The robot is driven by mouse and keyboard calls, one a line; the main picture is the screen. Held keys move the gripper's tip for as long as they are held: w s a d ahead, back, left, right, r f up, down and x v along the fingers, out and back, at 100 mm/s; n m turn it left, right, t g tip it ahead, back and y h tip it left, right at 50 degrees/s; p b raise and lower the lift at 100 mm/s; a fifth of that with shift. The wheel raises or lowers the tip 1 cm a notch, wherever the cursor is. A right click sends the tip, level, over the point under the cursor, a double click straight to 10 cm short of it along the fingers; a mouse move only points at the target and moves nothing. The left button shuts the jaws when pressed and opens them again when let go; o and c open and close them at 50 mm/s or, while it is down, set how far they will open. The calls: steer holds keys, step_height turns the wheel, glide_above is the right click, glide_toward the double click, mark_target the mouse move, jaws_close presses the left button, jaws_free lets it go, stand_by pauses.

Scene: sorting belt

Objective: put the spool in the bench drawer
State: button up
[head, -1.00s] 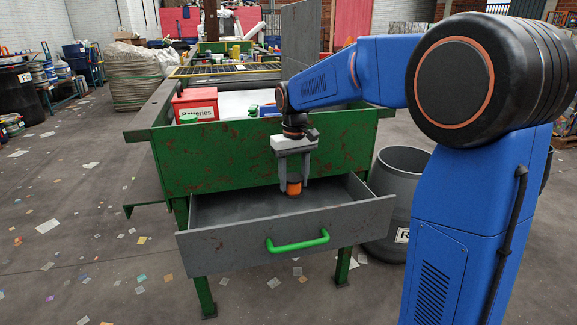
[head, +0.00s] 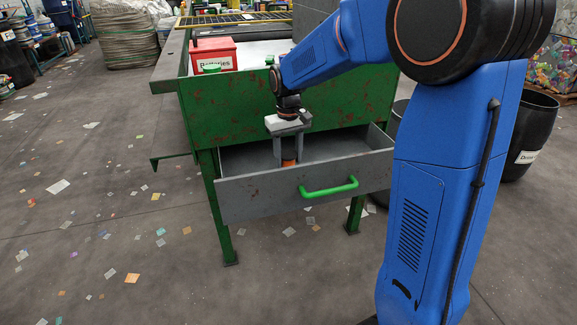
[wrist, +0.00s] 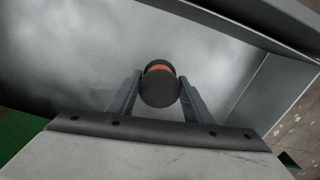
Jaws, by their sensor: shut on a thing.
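The spool (head: 289,163) is orange with a dark end. In the head view its lower part is hidden behind the drawer front. My gripper (head: 289,160) points down into the open grey bench drawer (head: 260,198), which has a green handle (head: 328,188). In the wrist view the spool (wrist: 159,86) sits between the two fingers of my gripper (wrist: 159,92), its dark round end facing the camera and an orange band behind it. The fingers are shut on it. The drawer floor (wrist: 90,60) lies beyond. I cannot tell whether the spool touches the floor.
A red Batteries box (head: 213,57) stands on the green bench (head: 225,108) above the drawer. Dark bins (head: 520,135) stand to the right behind my arm.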

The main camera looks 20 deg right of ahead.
steer(key=shift+f, duration=1.95)
steer(key=shift+f, duration=0.1)
steer(key=o, duration=1.1)
steer(key=shift+c, duration=0.2)
